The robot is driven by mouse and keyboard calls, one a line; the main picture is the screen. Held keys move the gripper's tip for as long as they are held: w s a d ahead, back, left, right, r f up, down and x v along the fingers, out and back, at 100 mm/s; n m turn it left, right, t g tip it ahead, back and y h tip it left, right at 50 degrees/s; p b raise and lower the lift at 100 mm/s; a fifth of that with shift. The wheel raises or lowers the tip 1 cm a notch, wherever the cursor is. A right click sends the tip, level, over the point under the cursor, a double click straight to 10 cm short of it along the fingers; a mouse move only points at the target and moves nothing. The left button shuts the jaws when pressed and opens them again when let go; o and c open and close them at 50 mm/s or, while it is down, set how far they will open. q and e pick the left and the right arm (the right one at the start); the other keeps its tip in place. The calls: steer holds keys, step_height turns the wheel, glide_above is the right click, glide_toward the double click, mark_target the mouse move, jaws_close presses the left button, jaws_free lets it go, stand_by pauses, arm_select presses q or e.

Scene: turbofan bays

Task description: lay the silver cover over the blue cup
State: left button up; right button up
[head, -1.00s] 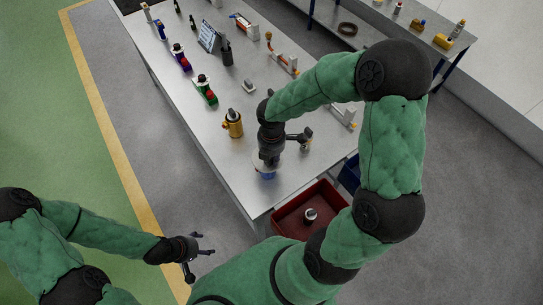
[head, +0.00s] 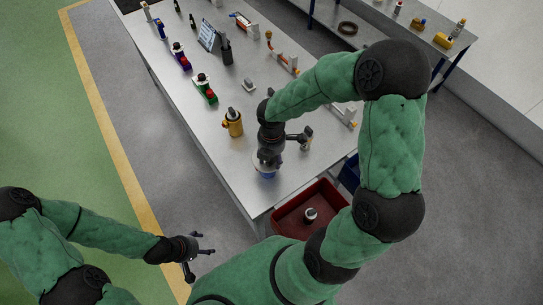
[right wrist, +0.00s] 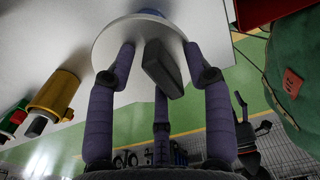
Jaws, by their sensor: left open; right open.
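My right gripper (head: 268,158) points down at the near end of the table, directly above the blue cup (head: 266,174), hiding most of it. In the right wrist view a pale round disc, apparently the silver cover (right wrist: 112,38), lies beyond the fingertips. A dark grey block, perhaps its handle, stands between the open fingers (right wrist: 165,65). A small bluish patch shows at the disc's far side; I cannot tell how the disc sits on the cup. My left gripper (head: 197,256) is open and empty, off the table at lower left.
A yellow-orange container (head: 233,123) stands left of my right gripper and also shows in the right wrist view (right wrist: 55,93). A red bin (head: 290,217) with a small bottle stands below the table's near right edge. Several other parts stand farther up the table (head: 205,143).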

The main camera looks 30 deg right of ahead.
steer(key=shift+r, duration=0.1)
step_height(320, 180, up, 12)
stand_by(0.5)
stand_by(0.5)
